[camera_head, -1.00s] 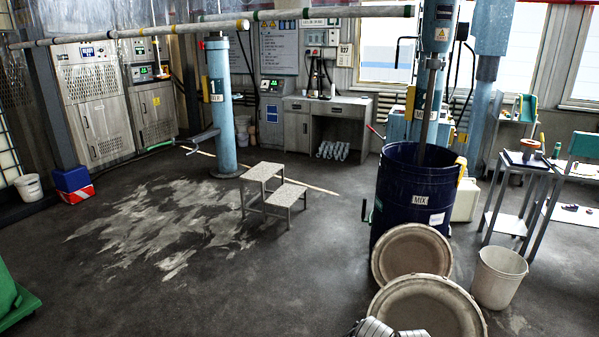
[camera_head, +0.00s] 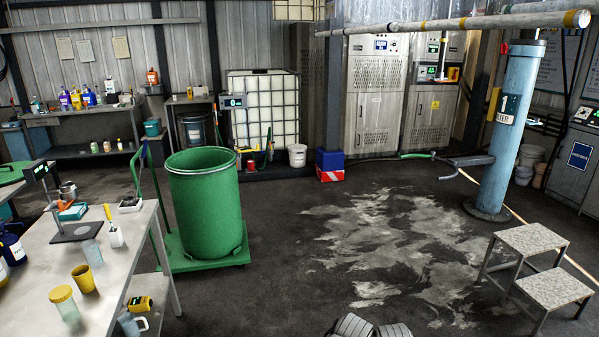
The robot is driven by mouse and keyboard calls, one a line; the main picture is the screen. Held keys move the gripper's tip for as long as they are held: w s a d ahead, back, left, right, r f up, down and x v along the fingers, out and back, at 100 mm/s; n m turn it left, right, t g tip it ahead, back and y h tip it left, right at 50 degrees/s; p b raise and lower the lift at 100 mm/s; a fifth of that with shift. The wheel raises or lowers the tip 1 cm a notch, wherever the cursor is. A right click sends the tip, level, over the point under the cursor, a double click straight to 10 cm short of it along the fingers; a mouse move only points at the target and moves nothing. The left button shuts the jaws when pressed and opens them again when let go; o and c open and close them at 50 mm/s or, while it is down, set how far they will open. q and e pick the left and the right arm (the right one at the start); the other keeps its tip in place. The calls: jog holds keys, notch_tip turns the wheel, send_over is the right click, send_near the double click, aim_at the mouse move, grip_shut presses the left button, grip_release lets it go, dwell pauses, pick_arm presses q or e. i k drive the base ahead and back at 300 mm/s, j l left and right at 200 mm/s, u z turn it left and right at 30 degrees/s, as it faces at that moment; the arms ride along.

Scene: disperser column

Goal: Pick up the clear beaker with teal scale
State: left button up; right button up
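A small clear beaker (camera_head: 92,252) with a bluish tint stands upright on the metal worktable (camera_head: 95,305) at the left, beside a dark square plate. A clear jug (camera_head: 131,324) with a handle sits lower, near the table's front edge and partly cut off. The scale colour on either is too small to tell. A grey ribbed part (camera_head: 370,328), which seems to be the tip of my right gripper, shows at the bottom edge, far right of the table. Most of it is cut off, so its opening cannot be told. My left gripper is not in view.
A yellow cup (camera_head: 84,279), a yellow-lidded jar (camera_head: 65,303) and a white holder (camera_head: 115,237) stand near the beaker. A green drum (camera_head: 205,205) on a green dolly stands right behind the table. The central floor is open; a step stool (camera_head: 525,241) stands at right.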

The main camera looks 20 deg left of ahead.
aim_at(91, 249)
jog(key=i+j+u, duration=0.2)
jog(key=i+u, duration=0.2)
jog(key=i+j+u, duration=0.1)
jog(key=i+u, duration=0.7)
jog(key=i+j, duration=0.25)
jog(key=i, duration=0.15)
jog(key=i+j, duration=0.25)
jog(key=i, duration=0.1)
